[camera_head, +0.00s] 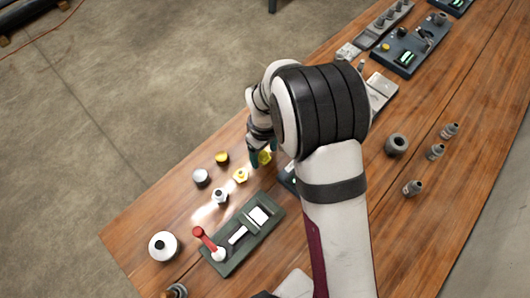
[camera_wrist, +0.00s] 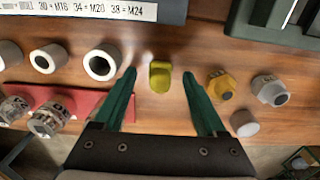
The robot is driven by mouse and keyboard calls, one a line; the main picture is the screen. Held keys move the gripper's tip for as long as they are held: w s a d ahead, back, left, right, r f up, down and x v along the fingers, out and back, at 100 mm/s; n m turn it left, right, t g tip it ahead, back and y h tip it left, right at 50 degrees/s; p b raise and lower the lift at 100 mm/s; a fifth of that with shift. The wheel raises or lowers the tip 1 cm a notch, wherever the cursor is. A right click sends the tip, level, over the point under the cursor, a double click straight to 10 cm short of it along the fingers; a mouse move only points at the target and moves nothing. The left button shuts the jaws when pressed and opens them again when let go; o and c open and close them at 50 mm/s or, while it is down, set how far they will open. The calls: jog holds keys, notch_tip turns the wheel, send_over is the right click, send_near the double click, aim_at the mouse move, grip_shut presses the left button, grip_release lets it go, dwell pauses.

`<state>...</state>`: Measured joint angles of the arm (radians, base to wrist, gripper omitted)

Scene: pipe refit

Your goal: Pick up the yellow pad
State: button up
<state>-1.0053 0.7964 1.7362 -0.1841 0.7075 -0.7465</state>
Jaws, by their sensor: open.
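The yellow pad (camera_wrist: 160,77) is a small rounded yellow block on the wooden table. In the wrist view it lies between the two green fingers of my gripper (camera_wrist: 160,74), with a gap on each side. The fingers are apart and hold nothing. In the head view a yellow piece (camera_head: 265,157), seemingly the pad, shows beside my green fingertip (camera_head: 256,159). My arm hides part of the table around it.
A yellow hex fitting (camera_wrist: 220,84), a grey fitting (camera_wrist: 270,90) and a white cylinder (camera_wrist: 244,123) stand close on the right. White rings (camera_wrist: 101,62) and a red mat (camera_wrist: 88,100) with fittings lie left. A green fixture with a red lever (camera_head: 240,235) is nearby.

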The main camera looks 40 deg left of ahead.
jog(key=shift+f, duration=0.1)
grip_shut()
dwell(0.3)
